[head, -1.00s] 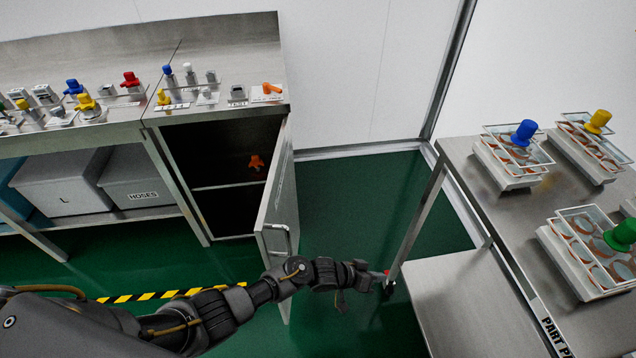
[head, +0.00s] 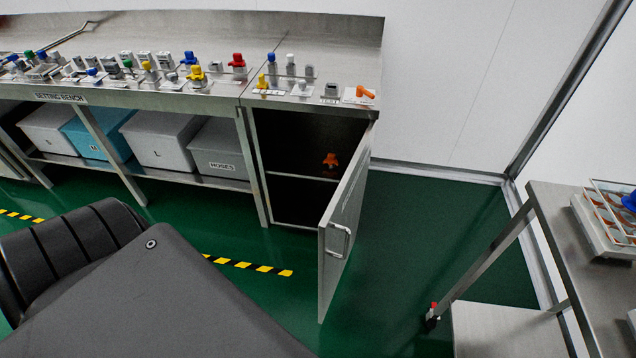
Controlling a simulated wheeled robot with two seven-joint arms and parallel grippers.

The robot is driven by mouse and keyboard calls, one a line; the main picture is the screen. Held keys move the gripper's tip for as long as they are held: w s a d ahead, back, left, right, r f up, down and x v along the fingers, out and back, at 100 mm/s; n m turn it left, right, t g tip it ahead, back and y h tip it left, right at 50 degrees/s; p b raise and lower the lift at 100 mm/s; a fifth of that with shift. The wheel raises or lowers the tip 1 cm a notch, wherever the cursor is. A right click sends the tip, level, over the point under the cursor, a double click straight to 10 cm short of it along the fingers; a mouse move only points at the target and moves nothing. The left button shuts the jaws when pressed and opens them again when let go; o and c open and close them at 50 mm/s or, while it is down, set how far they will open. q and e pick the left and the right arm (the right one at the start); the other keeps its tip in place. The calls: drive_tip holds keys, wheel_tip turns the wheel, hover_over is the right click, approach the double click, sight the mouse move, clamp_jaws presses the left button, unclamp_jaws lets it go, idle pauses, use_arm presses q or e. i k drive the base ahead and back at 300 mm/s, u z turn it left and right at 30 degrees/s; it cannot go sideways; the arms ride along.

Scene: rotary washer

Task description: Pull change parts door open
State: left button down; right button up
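The change parts door (head: 345,225) is the steel door of the cabinet at the right end of the bench. It stands swung wide open toward me, hinged on the right side. Its handle (head: 340,241) is a metal bar on the door's face, and nothing touches it. The dark cabinet interior (head: 295,145) shows, with a shelf and an orange part (head: 330,160) on it. A large dark grey part of my own arm fills the lower left. Neither of my grippers is in view.
The setting bench (head: 150,95) carries several coloured knobs and fittings, with grey and blue bins below. A steel table (head: 585,240) with part trays stands at the right. Green floor (head: 400,260) is clear between door and table. Yellow-black tape (head: 250,266) marks the floor.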

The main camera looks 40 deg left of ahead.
sight(338, 225)
drive_tip(key=z, duration=0.75)
drive_tip(key=k, duration=0.35)
drive_tip(key=u, duration=1.2)
